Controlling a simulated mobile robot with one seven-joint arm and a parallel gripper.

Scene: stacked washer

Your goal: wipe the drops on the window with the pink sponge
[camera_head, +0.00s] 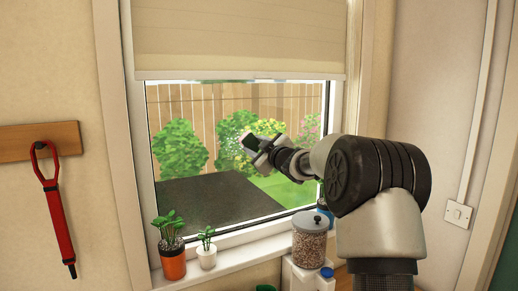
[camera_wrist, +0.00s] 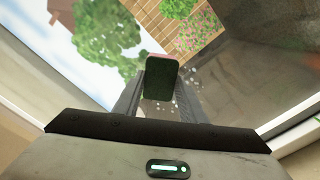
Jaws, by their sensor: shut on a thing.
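The sponge (camera_wrist: 160,78) is held between the two fingers of my gripper (camera_wrist: 160,92); its dark green face shows, with a pink edge at the top. In the head view my gripper (camera_head: 258,148) is raised in front of the window (camera_head: 215,165), with the sponge (camera_head: 249,141) at its tip. Small pale drops (camera_wrist: 183,104) show on the glass beside and below the sponge in the wrist view. I cannot tell whether the sponge touches the glass. In the head view I cannot make out the drops, and my arm covers the lower right of the window.
A cream blind (camera_head: 240,40) covers the window's top. A red tool (camera_head: 58,215) hangs on the left wall.

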